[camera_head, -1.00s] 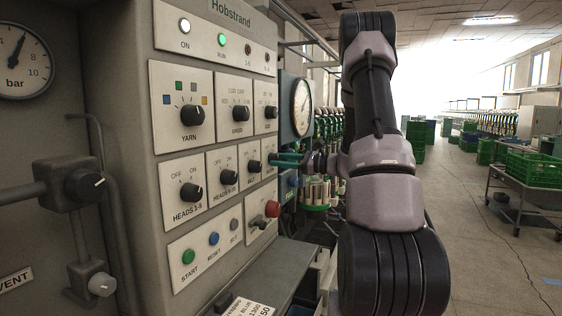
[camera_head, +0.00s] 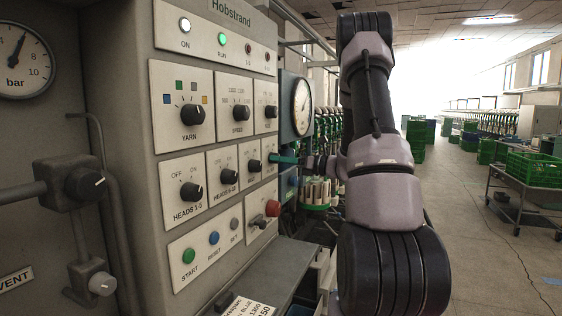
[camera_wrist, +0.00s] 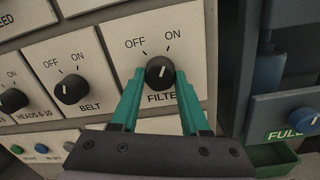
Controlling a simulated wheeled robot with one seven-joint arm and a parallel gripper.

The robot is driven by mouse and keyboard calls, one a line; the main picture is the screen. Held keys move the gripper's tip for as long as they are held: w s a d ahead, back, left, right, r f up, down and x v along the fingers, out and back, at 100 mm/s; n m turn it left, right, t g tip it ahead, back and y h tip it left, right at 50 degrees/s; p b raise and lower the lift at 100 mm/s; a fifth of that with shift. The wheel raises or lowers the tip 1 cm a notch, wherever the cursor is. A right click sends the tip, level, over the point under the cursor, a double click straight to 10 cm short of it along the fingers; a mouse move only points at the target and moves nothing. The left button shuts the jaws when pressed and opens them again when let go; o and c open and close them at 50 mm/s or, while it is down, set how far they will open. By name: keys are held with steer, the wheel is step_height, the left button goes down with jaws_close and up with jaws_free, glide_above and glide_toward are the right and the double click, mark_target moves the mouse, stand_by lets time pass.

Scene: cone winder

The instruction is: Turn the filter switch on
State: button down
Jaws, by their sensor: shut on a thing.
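The filter switch (camera_wrist: 160,73) is a round black knob on a pale plate, marked OFF at upper left and ON at upper right. Its white pointer line leans up and slightly right, towards the ON side. My gripper (camera_wrist: 159,80) has its teal fingers on either side of the knob, shut on it. The fingers partly cover the FILTER label. In the head view my gripper (camera_head: 284,160) reaches the right edge of the panel, and the filter knob is hidden behind it.
The belt knob (camera_wrist: 71,88) is just left of the filter switch. A blue part (camera_wrist: 286,110) and a green bin (camera_wrist: 272,158) stand to the right. A red button (camera_head: 272,208) and a lever (camera_head: 261,222) sit below. A gauge (camera_head: 301,107) is above my gripper.

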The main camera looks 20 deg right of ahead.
stand_by(0.5)
steer(key=shift+c, duration=2)
jaws_free()
steer(key=v, duration=1.1)
steer(key=shift+a, duration=0.1)
